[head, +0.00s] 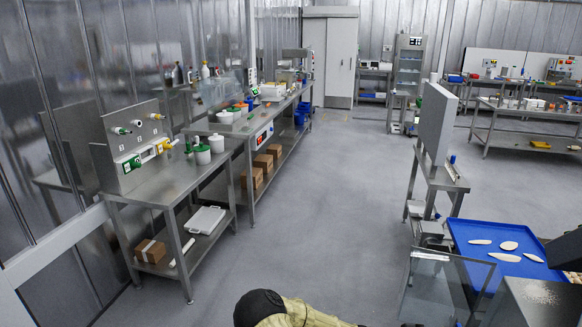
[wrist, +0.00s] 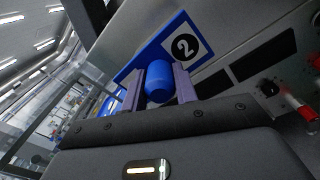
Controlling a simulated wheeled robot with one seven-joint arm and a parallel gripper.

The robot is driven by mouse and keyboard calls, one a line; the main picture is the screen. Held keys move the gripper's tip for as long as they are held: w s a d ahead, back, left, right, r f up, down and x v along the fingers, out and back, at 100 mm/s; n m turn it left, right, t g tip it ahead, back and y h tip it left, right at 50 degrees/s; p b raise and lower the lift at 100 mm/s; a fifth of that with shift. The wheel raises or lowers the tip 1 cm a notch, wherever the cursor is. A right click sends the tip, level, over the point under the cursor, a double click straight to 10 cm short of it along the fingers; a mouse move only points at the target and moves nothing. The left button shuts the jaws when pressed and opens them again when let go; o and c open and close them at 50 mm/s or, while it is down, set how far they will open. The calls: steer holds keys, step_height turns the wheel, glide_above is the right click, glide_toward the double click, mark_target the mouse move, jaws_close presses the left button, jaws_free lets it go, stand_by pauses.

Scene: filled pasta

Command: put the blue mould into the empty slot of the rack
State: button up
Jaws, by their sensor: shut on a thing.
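In the wrist view my gripper (wrist: 157,88) is shut on a blue rounded cylinder (wrist: 160,78), which looks like the handle of the blue mould. A blue plate with a black-and-white number 2 (wrist: 185,46) is right behind it; it looks like part of the same mould. A grey surface with dark rectangular areas (wrist: 267,56) lies to the right of the mould; I cannot tell whether this is the rack or which slot is empty. My gripper and the blue mould do not show in the head view.
In the head view a steel bench (head: 180,180) with an upright panel (head: 133,145) carrying coloured knobs stands at left. A blue tray (head: 480,235) with pale pieces is at lower right. A black rounded shape with tan cloth (head: 262,307) is at the bottom. The middle floor is clear.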

steer(key=shift+w+a+r+n+t, duration=0.1)
steer(key=shift+a+r+n+t, duration=0.2)
steer(key=shift+r+t, duration=0.2)
steer(key=w+a+f+n+t+y, duration=0.1)
steer(key=w+a+n+t+y, duration=0.3)
steer(key=w+a+n+t, duration=0.65)
steer(key=s+a+f+n+t+y+p, duration=0.1)
steer(key=s+a+f+n+t+y, duration=0.3)
steer(key=a+f+n+t+y, duration=0.5)
step_height(320, 180, down, 4)
steer(key=a+y, duration=0.1)
steer(key=y, duration=0.3)
steer(key=shift+a+t+y, duration=0.25)
steer(key=shift+t+y, duration=0.1)
steer(key=shift+y, duration=0.05)
steer(key=shift+r, duration=0.1)
steer(key=shift+w+a, duration=0.15)
steer(key=shift+a, duration=0.25)
